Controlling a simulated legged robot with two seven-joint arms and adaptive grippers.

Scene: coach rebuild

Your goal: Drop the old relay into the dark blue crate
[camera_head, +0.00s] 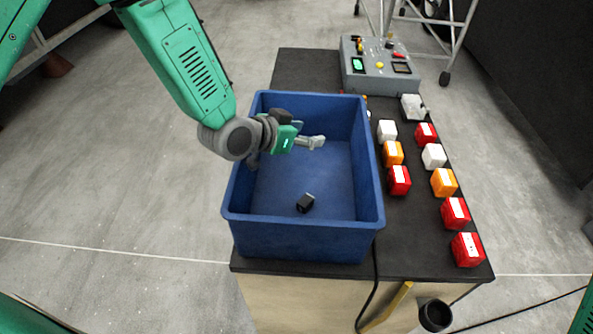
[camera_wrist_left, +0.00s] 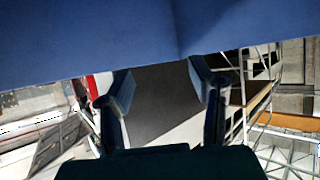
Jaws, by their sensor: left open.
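The dark blue crate (camera_head: 308,239) stands on the dark bench top, open side up. A small black block (camera_head: 305,203), which looks like the old relay, lies on the crate floor toward the near side. My left gripper (camera_head: 312,139) is open and empty, inside the crate's outline near its far half, apart from the block. In the left wrist view its two fingers are spread (camera_wrist_left: 163,82), with blue crate wall (camera_wrist_left: 90,35) across the top. The block does not show there. My right gripper is not in view.
Several red, orange and white blocks, among them a red one (camera_head: 467,249), stand in rows right of the crate. A grey control box (camera_head: 378,70) is at the back. A dark cup (camera_head: 435,315) and a yellow bar (camera_head: 388,308) are at the bench's near side.

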